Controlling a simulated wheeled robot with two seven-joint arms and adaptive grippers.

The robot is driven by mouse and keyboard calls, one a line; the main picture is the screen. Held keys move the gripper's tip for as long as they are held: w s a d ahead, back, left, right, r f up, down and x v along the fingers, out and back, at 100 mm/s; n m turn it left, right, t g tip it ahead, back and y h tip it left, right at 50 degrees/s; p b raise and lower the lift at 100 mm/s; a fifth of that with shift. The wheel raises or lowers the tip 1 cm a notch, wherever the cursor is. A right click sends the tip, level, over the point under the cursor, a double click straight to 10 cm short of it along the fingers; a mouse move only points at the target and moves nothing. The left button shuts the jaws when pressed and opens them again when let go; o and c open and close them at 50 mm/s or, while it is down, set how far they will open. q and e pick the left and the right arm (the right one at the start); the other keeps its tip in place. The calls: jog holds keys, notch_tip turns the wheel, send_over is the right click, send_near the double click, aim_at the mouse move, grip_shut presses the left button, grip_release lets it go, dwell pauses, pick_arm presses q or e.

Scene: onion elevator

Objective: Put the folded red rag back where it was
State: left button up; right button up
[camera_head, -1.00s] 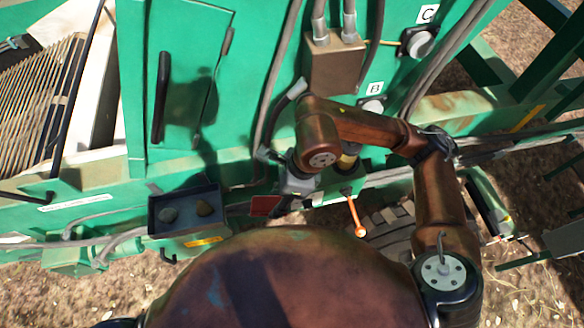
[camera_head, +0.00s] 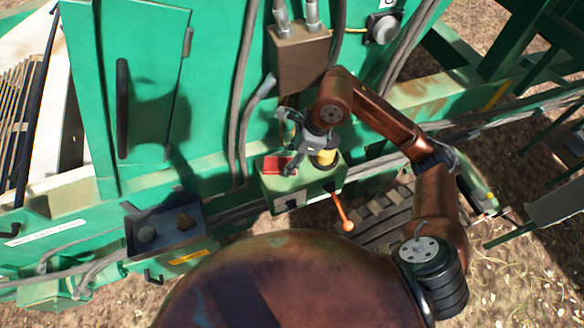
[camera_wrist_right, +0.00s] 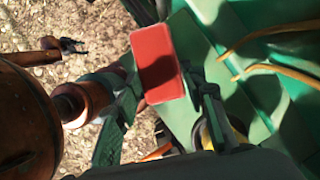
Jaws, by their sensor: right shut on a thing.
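The folded red rag (camera_head: 279,165) is a flat red rectangle. My right gripper (camera_head: 289,163) is shut on it and holds it at the left part of the top of a small green box (camera_head: 276,190). In the right wrist view the rag (camera_wrist_right: 158,66) sits between the two fingers of the gripper (camera_wrist_right: 160,92), partly over green metal and partly over the ground. I cannot tell whether the rag touches the box top.
An orange-knobbed lever (camera_head: 347,225) sticks out in front. A dark tray (camera_head: 166,243) with two stones is at the left. A brown box (camera_head: 300,62) with conduits is behind.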

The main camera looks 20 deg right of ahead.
jog(key=shift+w+d+f+b, duration=0.35)
jog(key=shift+d+f, duration=0.25)
jog(key=shift+f, duration=0.15)
notch_tip(320, 180, down, 3)
jog(key=shift+d+f+b, duration=0.1)
jog(key=shift+f+b, duration=0.05)
jog(key=shift+b, duration=0.15)
jog(key=o, duration=1)
jog(key=shift+b+v, duration=1.65)
jog(key=shift+v, duration=4.45)
jog(key=shift+w, duration=0.15)
